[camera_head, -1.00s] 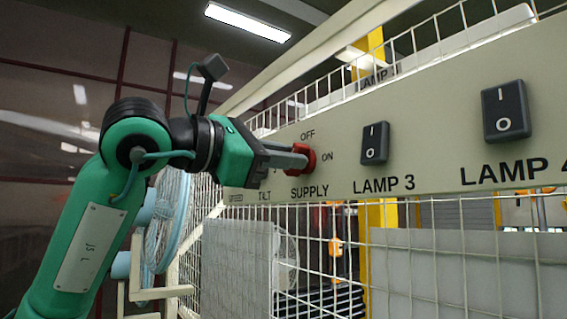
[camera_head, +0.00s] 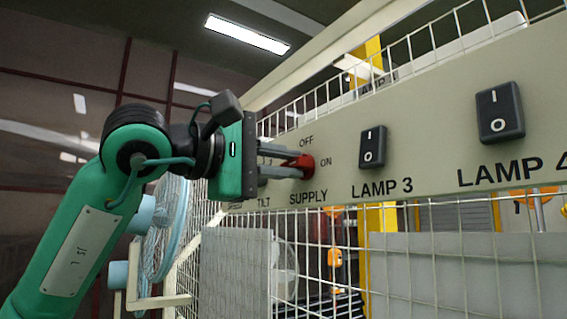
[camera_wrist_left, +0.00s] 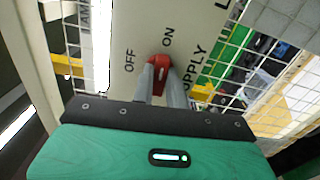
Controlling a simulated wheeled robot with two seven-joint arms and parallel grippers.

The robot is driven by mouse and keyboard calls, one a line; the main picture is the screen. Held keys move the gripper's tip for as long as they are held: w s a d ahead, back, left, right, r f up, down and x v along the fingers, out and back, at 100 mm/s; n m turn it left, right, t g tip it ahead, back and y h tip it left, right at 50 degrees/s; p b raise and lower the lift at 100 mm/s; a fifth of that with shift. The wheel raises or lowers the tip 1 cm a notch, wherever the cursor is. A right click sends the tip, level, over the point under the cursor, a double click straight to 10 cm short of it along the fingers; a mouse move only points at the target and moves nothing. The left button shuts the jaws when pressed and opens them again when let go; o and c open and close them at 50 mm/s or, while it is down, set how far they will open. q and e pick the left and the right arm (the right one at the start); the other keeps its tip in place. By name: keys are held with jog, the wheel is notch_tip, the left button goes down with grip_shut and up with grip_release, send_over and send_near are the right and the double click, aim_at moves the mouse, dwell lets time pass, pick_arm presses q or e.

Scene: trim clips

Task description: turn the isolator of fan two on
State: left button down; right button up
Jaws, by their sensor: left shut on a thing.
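A red rotary switch (camera_head: 304,164) sits on the beige panel (camera_head: 430,155), above the printed word SUPPLY. OFF is printed above it and ON to its right. My left gripper (camera_head: 297,163) reaches it from the left, its two grey fingers one above the other and shut on the red handle. In the left wrist view, the red handle (camera_wrist_left: 158,62) shows between the fingertips. The fingers hide much of the handle, so I cannot tell exactly where it points. No label naming fan two is readable. My right gripper is not in view.
Two dark rocker switches stand to the right, the LAMP 3 switch (camera_head: 373,147) and the LAMP 4 switch (camera_head: 500,113). A TILT label is partly behind my gripper. White wire mesh (camera_head: 420,220) runs above and below the panel. A light blue fan (camera_head: 170,225) stands behind my arm.

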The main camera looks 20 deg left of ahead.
pick_arm(q)
jog(key=shift+m, duration=0.5)
jog(key=c, duration=1.4)
grip_release()
jog(key=shift+s+a+f, duration=0.1)
jog(key=shift+s+a, duration=0.05)
jog(key=shift+s, duration=0.1)
jog(key=b+v, duration=0.4)
jog(key=v, duration=0.9)
